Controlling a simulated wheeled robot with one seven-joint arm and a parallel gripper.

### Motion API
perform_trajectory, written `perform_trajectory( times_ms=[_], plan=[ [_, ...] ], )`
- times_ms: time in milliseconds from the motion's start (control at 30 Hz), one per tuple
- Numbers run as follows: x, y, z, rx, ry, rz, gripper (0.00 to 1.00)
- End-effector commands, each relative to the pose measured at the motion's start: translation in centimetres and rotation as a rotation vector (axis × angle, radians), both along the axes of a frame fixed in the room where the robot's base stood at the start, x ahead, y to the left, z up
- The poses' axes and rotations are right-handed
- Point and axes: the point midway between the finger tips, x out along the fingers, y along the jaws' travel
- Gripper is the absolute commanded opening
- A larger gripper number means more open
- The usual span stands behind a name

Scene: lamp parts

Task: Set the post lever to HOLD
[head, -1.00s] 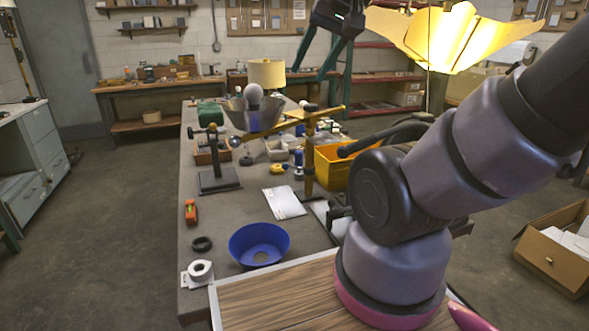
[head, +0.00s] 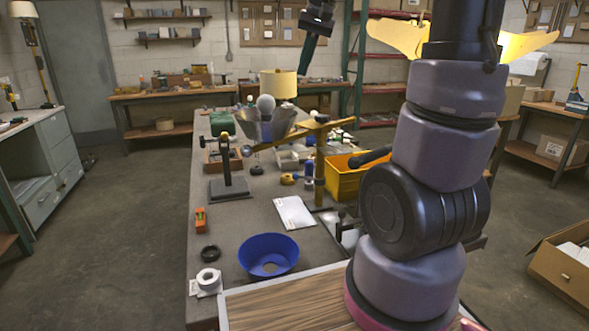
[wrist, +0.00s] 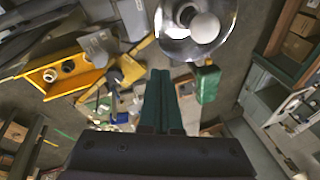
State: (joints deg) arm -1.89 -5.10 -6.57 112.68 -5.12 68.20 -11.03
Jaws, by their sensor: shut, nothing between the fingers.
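My gripper (head: 308,50) is raised high beyond the bench in the head view. In the wrist view its green fingers (wrist: 161,76) lie together, shut and empty. On the bench, a brass post (head: 320,170) carries a long brass arm (head: 305,132), with a metal shade and white bulb (head: 266,104) by the arm's left end. Left of it, a dark post (head: 226,160) with a small crosspiece and ball stands on a flat black base. I cannot tell which part is the post lever, and no HOLD mark is readable. My gripper appears clear of both posts.
A yellow bin (head: 343,184) stands right of the brass post. A blue bowl-like shade (head: 268,240), a white sheet (head: 294,212), an orange tool (head: 200,220) and a white roll (head: 208,280) lie nearer. A green box (wrist: 207,84) shows in the wrist view.

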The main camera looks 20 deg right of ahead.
Motion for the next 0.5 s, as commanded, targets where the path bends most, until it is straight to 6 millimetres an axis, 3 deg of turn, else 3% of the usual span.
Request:
perform_trajectory(
  times_ms=[100,500],
  plan=[
    [3.3,-0.5,-1.5,-0.009,0.054,0.009,0.00],
    [12.7,-2.4,-8.4,-0.045,0.220,0.047,0.00]
  ],
)
